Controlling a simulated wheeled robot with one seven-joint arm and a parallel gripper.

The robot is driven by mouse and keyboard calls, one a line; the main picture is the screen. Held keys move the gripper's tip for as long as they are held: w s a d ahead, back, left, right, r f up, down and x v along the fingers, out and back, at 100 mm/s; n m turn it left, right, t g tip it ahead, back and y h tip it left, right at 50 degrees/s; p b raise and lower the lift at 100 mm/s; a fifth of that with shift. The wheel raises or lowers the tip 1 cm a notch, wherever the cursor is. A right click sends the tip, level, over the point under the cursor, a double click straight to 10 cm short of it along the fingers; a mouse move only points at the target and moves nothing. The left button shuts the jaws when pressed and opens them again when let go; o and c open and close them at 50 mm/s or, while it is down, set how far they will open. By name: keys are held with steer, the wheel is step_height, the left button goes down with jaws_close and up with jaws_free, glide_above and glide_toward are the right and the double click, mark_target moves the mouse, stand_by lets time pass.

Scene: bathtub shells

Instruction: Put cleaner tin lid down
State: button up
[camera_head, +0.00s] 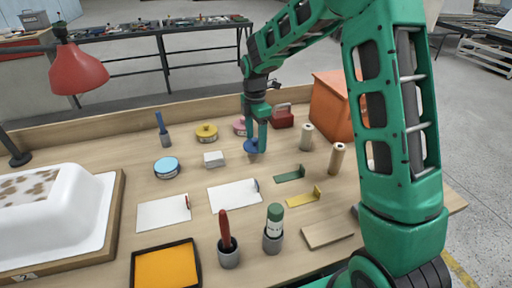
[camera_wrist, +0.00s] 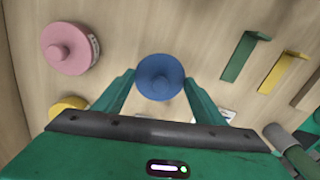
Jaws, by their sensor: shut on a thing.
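A light blue round tin (camera_head: 167,168) stands to the left, nearer the camera. A yellow tin (camera_head: 206,134) and a pink tin (camera_head: 240,126) stand left of my gripper; the pink one (camera_wrist: 69,48) shows a knobbed lid in the wrist view.
A small white block (camera_head: 214,159) and white sheets (camera_head: 234,196) lie nearby. Green (camera_head: 290,175) and yellow (camera_head: 305,197) brackets lie to the right. A red box (camera_head: 282,117) and an orange bin (camera_head: 334,101) stand behind. Two cylinders stand at right. Bare wood surrounds the lid.

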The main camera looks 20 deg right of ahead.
mark_target(256, 144)
steer(key=shift+f, duration=2)
steer(key=o, duration=1)
